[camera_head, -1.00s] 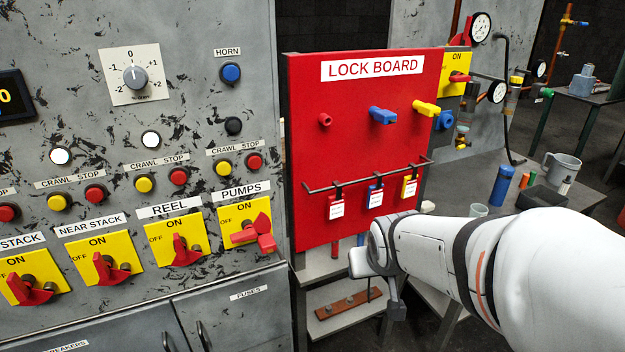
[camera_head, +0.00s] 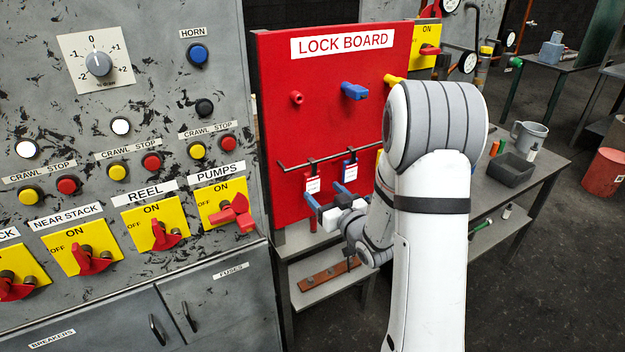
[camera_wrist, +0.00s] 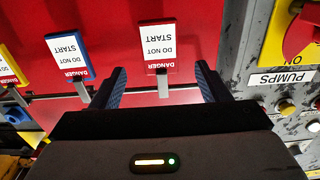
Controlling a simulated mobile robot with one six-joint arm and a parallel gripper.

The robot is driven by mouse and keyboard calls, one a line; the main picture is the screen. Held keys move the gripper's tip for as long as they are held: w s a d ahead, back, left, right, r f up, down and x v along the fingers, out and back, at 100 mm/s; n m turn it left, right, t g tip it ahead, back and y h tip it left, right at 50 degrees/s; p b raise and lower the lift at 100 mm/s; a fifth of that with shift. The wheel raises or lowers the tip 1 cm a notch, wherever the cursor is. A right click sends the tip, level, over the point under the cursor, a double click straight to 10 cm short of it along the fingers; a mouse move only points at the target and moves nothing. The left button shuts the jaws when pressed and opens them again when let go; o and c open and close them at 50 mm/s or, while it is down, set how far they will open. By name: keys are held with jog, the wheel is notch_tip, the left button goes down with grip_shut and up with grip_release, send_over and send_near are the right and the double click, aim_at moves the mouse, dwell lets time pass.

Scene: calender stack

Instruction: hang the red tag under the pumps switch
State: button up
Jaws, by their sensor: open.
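The red tag (camera_head: 312,183), with a white label, hangs on the rail of the red lock board. In the wrist view the red tag (camera_wrist: 160,48) appears upside down, its label reading "DO NOT START". My gripper (camera_head: 327,196) is open and empty in front of the board, just below the red tag. In the wrist view my gripper's fingers (camera_wrist: 160,72) stand either side of the tag's line, apart from it. The pumps switch (camera_head: 232,212) is left of the board, on a yellow plate, with a red block at its handle; it also shows in the wrist view (camera_wrist: 298,40).
A blue tag (camera_head: 350,171) hangs right of the red one; a yellow tag (camera_wrist: 10,66) hangs beyond it. A blue piece (camera_head: 354,91) sits on an upper peg; the red peg (camera_head: 297,97) is bare. A low shelf (camera_head: 320,292) stands below the board.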

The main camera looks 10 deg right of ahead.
aim_at(313, 179)
jog(key=p+x, duration=0.3)
jog(key=x, duration=0.4)
jog(key=shift+w+r, duration=0.1)
jog(key=shift+r, duration=0.05)
jog(key=shift+c, duration=0.3)
jog(key=c, duration=1)
jog(key=shift+r, duration=0.15)
jog(key=shift+r+b, duration=0.45)
jog(key=shift+r, duration=0.05)
jog(key=b+v, duration=0.7)
jog(key=v, duration=0.8)
jog(key=shift+d+f+b, duration=0.1)
jog(key=shift+f+b, duration=0.05)
jog(key=shift+b, duration=0.75)
